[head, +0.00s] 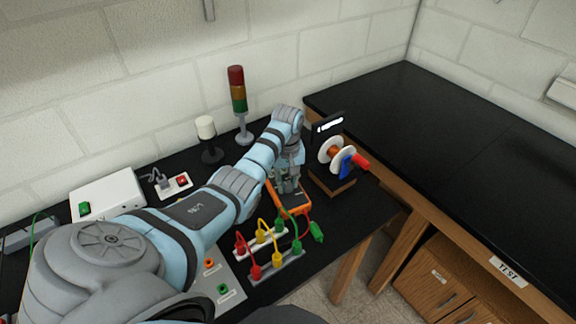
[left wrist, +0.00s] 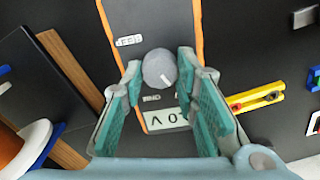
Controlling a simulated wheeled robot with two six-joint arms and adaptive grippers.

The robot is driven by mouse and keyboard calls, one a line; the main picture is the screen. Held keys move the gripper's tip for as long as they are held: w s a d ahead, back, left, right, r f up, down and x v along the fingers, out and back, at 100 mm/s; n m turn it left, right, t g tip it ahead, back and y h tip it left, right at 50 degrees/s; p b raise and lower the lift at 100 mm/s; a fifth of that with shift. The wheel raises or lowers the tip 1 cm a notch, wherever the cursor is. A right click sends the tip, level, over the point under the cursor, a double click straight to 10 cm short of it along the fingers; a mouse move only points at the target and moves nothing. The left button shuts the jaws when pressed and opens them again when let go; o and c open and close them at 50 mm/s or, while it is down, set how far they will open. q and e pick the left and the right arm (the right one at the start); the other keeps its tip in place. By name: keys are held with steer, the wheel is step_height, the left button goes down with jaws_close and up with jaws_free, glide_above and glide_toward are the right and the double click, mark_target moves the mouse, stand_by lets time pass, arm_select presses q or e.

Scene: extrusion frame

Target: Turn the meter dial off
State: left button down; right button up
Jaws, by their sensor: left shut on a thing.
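The meter, dark with an orange rim, lies on the black bench; its orange edge shows in the head view (head: 292,208), and its dark face fills the middle of the left wrist view (left wrist: 150,20). Its round grey dial (left wrist: 159,66) carries a white mark that points toward the lower right of that picture. An upside-down OFF label (left wrist: 129,40) sits up and left of the dial, and a display (left wrist: 166,119) sits below it. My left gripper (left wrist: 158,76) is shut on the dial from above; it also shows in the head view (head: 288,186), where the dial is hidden.
A spool holder (head: 335,155) with a red-tipped rod stands right beside the gripper. Red, yellow and green plugged leads (head: 268,245) lie in front of the meter. A signal tower (head: 238,100) stands behind. The right bench (head: 470,140) is clear.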

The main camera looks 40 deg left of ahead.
mark_target(287, 184)
arm_select(q)
steer(key=n, duration=0.6)
stand_by(0.5)
steer(key=c, duration=1.2)
jaws_free()
steer(key=shift+s, duration=0.1)
steer(key=shift+c, duration=0.2)
step_height(287, 184, up, 8)
steer(key=shift+f, duration=0.2)
